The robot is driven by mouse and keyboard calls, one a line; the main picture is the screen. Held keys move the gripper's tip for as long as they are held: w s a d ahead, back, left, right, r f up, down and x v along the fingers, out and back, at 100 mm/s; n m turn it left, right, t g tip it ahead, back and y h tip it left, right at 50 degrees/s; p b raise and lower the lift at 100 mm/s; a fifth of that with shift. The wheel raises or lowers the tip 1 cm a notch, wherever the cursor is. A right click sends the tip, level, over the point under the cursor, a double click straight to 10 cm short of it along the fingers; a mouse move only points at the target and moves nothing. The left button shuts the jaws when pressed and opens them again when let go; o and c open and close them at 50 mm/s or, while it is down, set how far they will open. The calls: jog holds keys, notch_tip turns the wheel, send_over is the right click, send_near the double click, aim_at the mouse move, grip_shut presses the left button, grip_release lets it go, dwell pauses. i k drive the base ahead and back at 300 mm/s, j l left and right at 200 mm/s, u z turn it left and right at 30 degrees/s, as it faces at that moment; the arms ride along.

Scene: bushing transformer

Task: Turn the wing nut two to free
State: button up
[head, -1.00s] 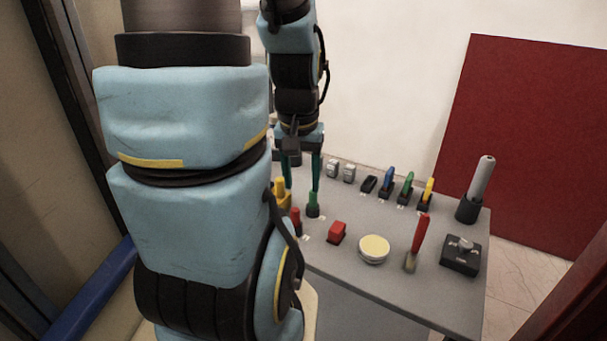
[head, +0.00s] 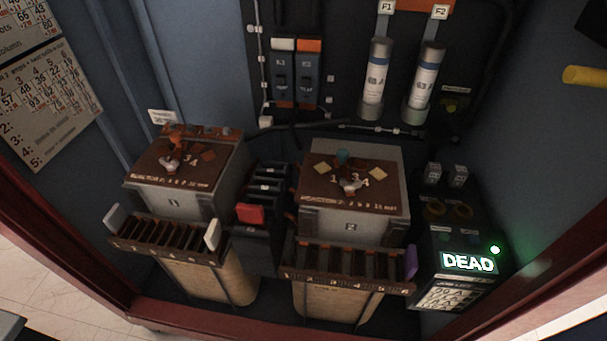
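Box 2 (head: 350,227) stands at the right centre of the cabinet in the head view, with a brown top plate. A small pale wing nut (head: 350,187) sits on that plate, with a teal post (head: 343,157) behind it. The digits 1, 3 and 4 are readable around the nut; its exact pointing is too small to tell. Box 1 (head: 176,201) stands to the left, with a similar pale nut (head: 173,166) and an orange piece (head: 175,136) behind it. My gripper is out of view.
A device (head: 450,297) at right reads DEAD beside a green light. Two fuse cylinders (head: 374,80) and two breakers (head: 284,75) are on the back wall. Slotted racks (head: 345,270) run in front of the boxes. The dark red cabinet frame (head: 75,270) borders the opening.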

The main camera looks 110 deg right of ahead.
aim_at(349, 187)
jog(key=k+j+z, duration=0.25)
jog(key=k+z, duration=0.15)
jog(key=k+j+z, duration=0.1)
jog(key=k+z, duration=0.25)
jog(key=k, duration=0.1)
